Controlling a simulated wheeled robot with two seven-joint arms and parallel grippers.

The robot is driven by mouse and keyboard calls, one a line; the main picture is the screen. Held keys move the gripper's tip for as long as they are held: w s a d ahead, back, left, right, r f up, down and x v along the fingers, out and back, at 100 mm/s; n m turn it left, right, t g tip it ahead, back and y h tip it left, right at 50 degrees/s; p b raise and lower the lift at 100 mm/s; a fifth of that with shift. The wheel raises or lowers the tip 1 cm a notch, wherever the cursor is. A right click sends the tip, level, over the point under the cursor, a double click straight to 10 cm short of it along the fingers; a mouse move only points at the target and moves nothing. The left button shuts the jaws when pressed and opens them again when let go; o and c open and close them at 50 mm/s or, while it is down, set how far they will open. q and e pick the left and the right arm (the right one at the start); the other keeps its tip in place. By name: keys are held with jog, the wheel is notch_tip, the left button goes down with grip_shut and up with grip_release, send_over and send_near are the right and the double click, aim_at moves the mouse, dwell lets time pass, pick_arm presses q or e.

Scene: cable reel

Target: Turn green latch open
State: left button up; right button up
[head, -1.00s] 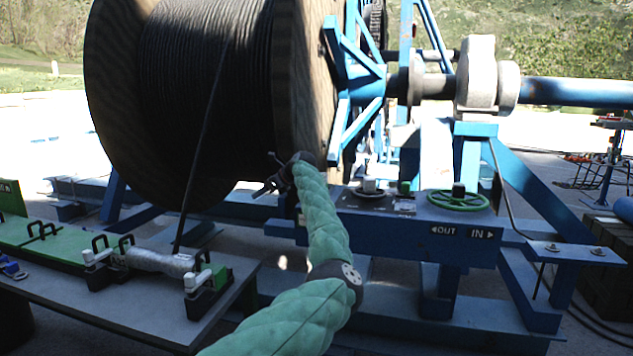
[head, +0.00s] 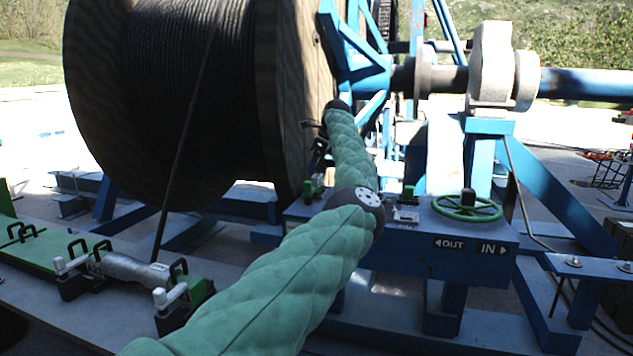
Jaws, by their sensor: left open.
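A small green latch-like piece (head: 313,187) sits at the left end of the blue control box (head: 440,250). A second small green piece (head: 408,194) stands on the box top, left of a green handwheel (head: 467,207). I cannot tell which small green piece is the latch. My left gripper (head: 315,138) is open, above the left green piece and in front of the reel's wooden flange. It looks empty and apart from the green piece. My left forearm hides part of the box top. My right gripper is not in view.
A large wooden cable reel (head: 290,80) stands behind the gripper. A cable (head: 180,150) runs down to a grey clamped sleeve (head: 130,268) on the bench at left. Blue frame beams (head: 570,200) stand to the right. "OUT" and "IN" are marked on the box.

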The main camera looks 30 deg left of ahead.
aim_at(308, 181)
pick_arm(q)
jog(key=x, duration=0.2)
jog(key=p+x, duration=0.1)
jog(key=x, duration=0.3)
jog(key=shift+w, duration=0.25)
jog(key=shift+s+a+f+p, duration=0.1)
jog(key=shift+f+p, duration=0.05)
jog(key=shift+f, duration=0.15)
jog(key=shift+s+a+f+p, duration=0.1)
jog(key=shift+a+f+p, duration=0.05)
jog(key=shift+f, duration=0.2)
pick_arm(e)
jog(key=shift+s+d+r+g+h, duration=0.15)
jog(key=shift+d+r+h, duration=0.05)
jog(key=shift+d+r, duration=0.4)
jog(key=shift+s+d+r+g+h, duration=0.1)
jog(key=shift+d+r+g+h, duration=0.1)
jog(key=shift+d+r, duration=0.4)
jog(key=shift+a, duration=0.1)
pick_arm(q)
jog(key=shift+c, duration=0.5)
